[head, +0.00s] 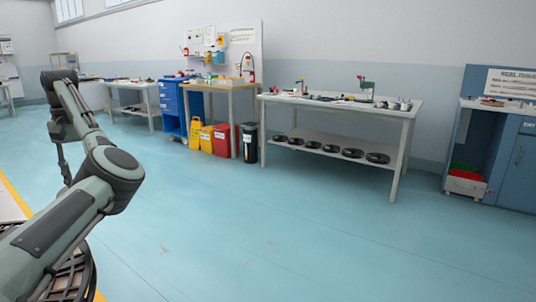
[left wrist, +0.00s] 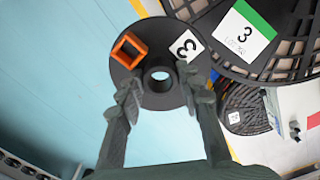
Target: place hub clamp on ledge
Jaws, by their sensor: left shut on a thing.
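In the left wrist view, my left gripper (left wrist: 162,92) is shut on a black round disc (left wrist: 160,98), which I take for the hub clamp. It has a central hole, a white tag with a 3 and an orange square frame on its face. One finger lies on each side of the disc. The floor shows beyond its left side. In the head view my left arm reaches in from the left, but its gripper cannot be made out. My right gripper is in neither view. I cannot pick out the ledge with certainty.
A large black reel (left wrist: 285,50) with a green-and-white label 3 lies close beyond the disc, and a smaller reel (left wrist: 240,112) beside it. In the head view, a workbench (head: 330,103) has several black reels on its lower shelf. Blue floor (head: 270,220) is clear.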

